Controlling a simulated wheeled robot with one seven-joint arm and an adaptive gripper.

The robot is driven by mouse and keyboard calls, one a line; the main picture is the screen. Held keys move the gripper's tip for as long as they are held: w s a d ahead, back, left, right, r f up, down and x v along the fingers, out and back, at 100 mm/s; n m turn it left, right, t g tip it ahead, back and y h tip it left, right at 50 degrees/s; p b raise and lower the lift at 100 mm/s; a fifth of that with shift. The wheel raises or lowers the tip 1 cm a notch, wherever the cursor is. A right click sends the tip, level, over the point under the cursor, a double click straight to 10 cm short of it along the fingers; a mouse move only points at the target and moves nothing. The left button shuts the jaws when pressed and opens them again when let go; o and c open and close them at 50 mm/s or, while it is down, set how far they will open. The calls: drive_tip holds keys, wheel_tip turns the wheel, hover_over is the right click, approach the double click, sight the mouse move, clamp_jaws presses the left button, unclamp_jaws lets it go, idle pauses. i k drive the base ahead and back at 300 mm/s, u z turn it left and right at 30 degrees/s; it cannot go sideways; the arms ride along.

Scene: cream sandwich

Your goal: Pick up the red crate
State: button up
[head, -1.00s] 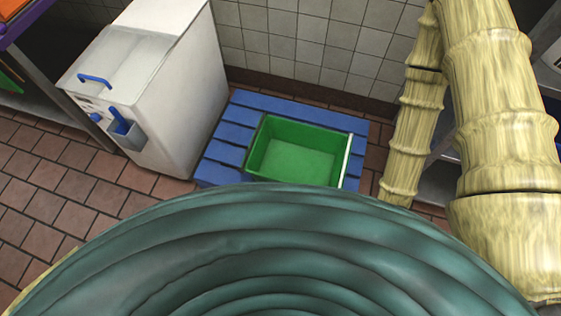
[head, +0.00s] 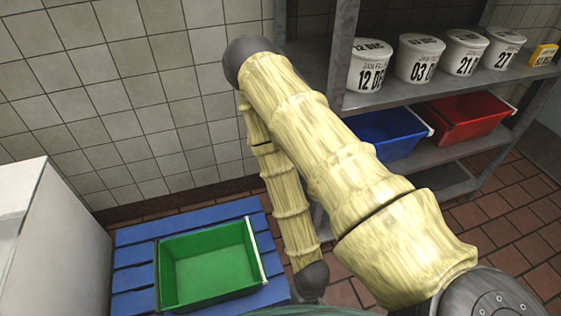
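The red crate (head: 466,118) sits on the lower shelf of a grey metal rack at the right in the head view. It is an open bin with a pale strip along its right edge. It stands to the right of a blue crate (head: 385,136). My yellow arm crosses the middle of the view, well to the left of the red crate. My gripper is not in view.
A green crate (head: 207,265) stands on a blue pallet (head: 130,260) at lower left, beside a white cabinet (head: 60,250). Several white labelled tubs and a yellow box (head: 543,55) stand on the upper shelf (head: 400,93). Tiled floor (head: 500,225) is clear in front of the rack.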

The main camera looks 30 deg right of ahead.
sight(475, 115)
drive_tip(key=z, duration=2.8)
drive_tip(key=k, duration=1)
drive_tip(key=z, duration=1.25)
drive_tip(key=i, duration=1.75)
drive_tip(key=u, duration=0.85)
drive_tip(key=i, duration=1.25)
drive_tip(key=u, duration=1.65)
drive_tip(key=i, duration=0.7)
drive_tip(key=u, duration=0.55)
